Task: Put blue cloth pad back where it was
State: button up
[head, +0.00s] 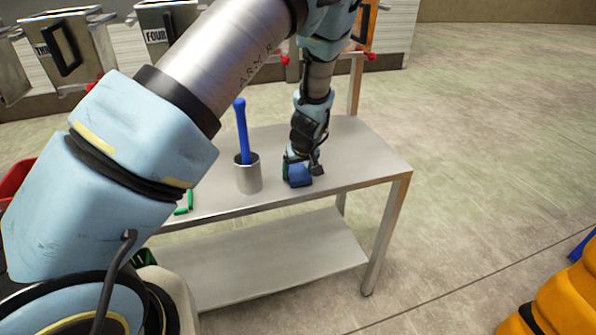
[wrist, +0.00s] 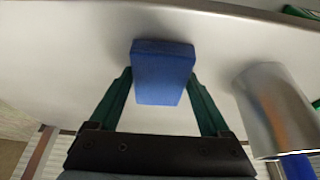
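The blue cloth pad (head: 299,175) is a small block at the table surface, under my gripper (head: 300,165). In the wrist view the blue pad (wrist: 163,75) sits between the two green fingers of my gripper (wrist: 161,78). The fingertips meet its left and right sides with no clear gap, so the gripper looks shut on it. The pad is at or very close to the metal table (head: 345,150); the exact contact beneath it is hidden.
A metal cup (head: 249,177) holding a blue-handled tool (head: 241,130) stands just left of the pad; the cup also shows close by in the wrist view (wrist: 268,105). Green items (head: 184,204) lie further left. The table's right end is clear.

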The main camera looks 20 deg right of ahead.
jog(key=shift+o, duration=1.3)
jog(key=shift+r, duration=0.1)
jog(key=b+v, duration=0.2)
jog(key=v, duration=1)
jog(key=w+a+r+g, duration=0.1)
jog(key=a, duration=0.9)
jog(key=w+a+r+g, duration=0.1)
jog(key=a+r, duration=0.1)
jog(key=a, duration=0.7)
jog(key=s+a+r, duration=0.1)
jog(key=s+a, duration=0.3)
jog(key=a, duration=0.4)
jog(key=s+a+r, duration=0.1)
jog(key=s+a, duration=0.2)
jog(key=a, duration=0.6)
jog(key=shift+s+r+g, duration=0.35)
jog(key=shift+g, duration=0.05)
